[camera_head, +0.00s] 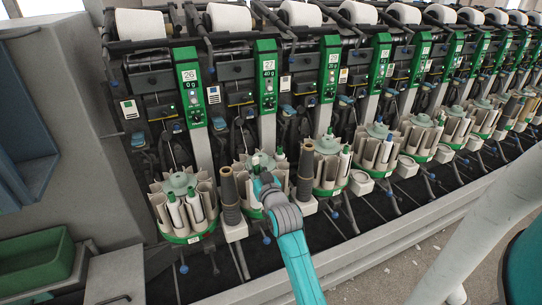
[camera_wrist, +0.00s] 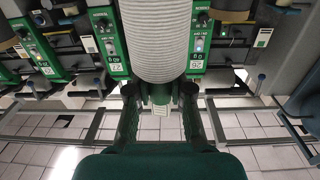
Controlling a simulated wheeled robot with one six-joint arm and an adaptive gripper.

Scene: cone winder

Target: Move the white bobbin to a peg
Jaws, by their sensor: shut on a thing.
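The white bobbin (camera_wrist: 160,40) fills the upper middle of the wrist view, with ridged white yarn and a green tube end. My gripper (camera_wrist: 160,98) is shut on that green end, one dark finger on each side. In the head view my gripper (camera_head: 264,184) is over the front of unit 27's magazine, and my arm hides most of it and the bobbin. Round magazines with green bases hold bobbins at unit 26 (camera_head: 182,238) and right of my arm (camera_head: 327,192). I cannot make out which peg is free.
Dark grey-brown wound bobbins stand upright left (camera_head: 230,195) and right (camera_head: 305,173) of my arm, close to it. Winding units with green panels (camera_head: 267,76) run off to the right. A green bin (camera_head: 32,260) is at lower left. Floor is open at lower right.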

